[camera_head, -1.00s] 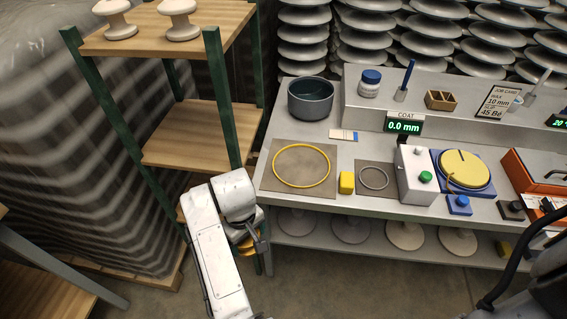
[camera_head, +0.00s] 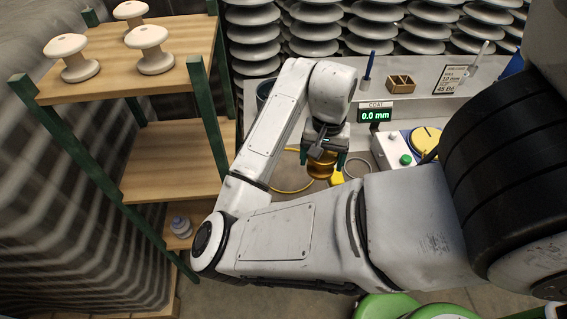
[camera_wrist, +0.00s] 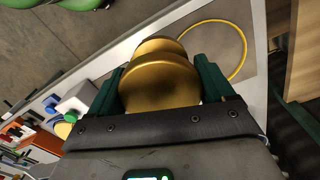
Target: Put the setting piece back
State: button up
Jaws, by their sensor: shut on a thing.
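A gold, rounded, stepped piece, which I take to be the setting piece (camera_wrist: 160,75), is held between the two green fingers of my gripper (camera_wrist: 162,88) in the wrist view. In the head view the gold piece (camera_head: 321,166) hangs below my gripper (camera_head: 323,157), over the front part of the bench. A yellow ring (camera_wrist: 244,58) lies on a mat on the bench, to the right of the piece in the wrist view. In the head view my arm hides much of the yellow ring (camera_head: 289,190) and the bench front.
The display (camera_head: 375,114) reads 0.0 mm. A wooden shelf (camera_head: 170,160) with white spools stands at the left. A wooden box (camera_head: 401,84) sits on the raised ledge.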

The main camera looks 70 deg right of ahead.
jog(key=w+d+f+b, duration=0.1)
jog(key=w+d+f, duration=0.1)
jog(key=w, duration=0.1)
jog(key=w+d+f+b, duration=0.1)
jog(key=w+d+f, duration=0.1)
jog(key=w+f, duration=0.1)
jog(key=w+d+f+b, duration=0.2)
jog(key=w+f, duration=0.1)
jog(key=shift+d, duration=0.15)
jog(key=shift+w+d+f, duration=0.1)
jog(key=shift+w+d, duration=0.05)
jog(key=shift+w, duration=0.15)
jog(key=shift+w+d+f, duration=0.2)
jog(key=shift+w+f, duration=0.1)
jog(key=shift+f, duration=0.15)
jog(key=shift+f+p, duration=0.4)
jog(key=shift+f, duration=1.25)
jog(key=shift+f, duration=0.2)
jog(key=o, duration=1.3)
